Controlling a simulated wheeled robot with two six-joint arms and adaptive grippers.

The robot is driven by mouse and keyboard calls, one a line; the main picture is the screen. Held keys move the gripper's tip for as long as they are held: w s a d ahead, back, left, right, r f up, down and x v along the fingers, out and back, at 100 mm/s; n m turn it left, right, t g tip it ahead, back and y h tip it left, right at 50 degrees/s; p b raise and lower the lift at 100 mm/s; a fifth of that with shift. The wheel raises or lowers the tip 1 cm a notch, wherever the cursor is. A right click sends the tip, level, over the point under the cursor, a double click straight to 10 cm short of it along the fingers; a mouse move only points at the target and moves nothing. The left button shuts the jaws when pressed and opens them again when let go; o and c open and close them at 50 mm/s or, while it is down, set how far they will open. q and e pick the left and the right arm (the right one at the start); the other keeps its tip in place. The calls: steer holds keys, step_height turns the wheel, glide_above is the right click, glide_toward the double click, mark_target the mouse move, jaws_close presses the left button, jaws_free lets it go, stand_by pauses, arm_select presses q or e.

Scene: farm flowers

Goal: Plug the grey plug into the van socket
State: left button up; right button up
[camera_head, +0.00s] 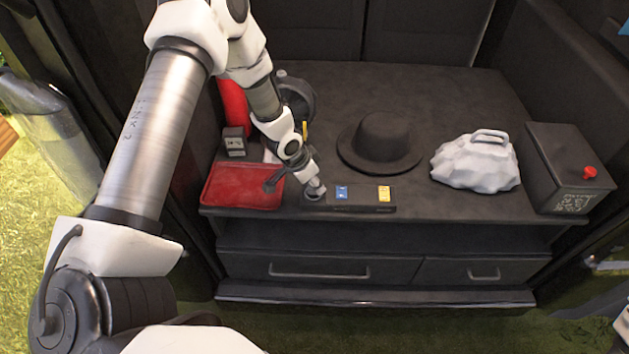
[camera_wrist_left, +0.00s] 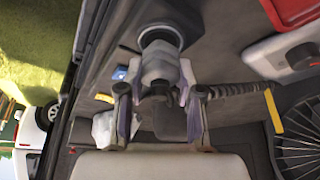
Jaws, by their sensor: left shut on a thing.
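The grey plug (camera_wrist_left: 160,68) is between the two fingers of my left gripper (camera_wrist_left: 158,112) in the left wrist view, and the fingers are shut on it. Its front end is at the dark round van socket (camera_wrist_left: 160,38), lined up with it and seeming to meet it; how deep it sits is hidden. In the head view my left gripper (camera_head: 306,180) reaches down to the plug (camera_head: 317,188) above the socket (camera_head: 312,197), at the left end of a black unit (camera_head: 361,198) with blue and yellow labels.
A red case (camera_head: 243,187) lies left of the socket on the black van deck (camera_head: 430,209). A dark hat (camera_head: 383,140), a white lumpy object with a handle (camera_head: 477,162) and a black box with a red knob (camera_head: 567,168) stand to the right. A dark cable (camera_wrist_left: 235,90) runs beside the gripper.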

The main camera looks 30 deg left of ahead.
arm_select(q)
steer(key=shift+f+b, duration=0.5)
steer(key=shift+f, duration=0.1)
steer(key=o, duration=1.1)
steer(key=shift+o, duration=0.2)
step_height(320, 180, up, 10)
steer(key=shift+r, duration=0.1)
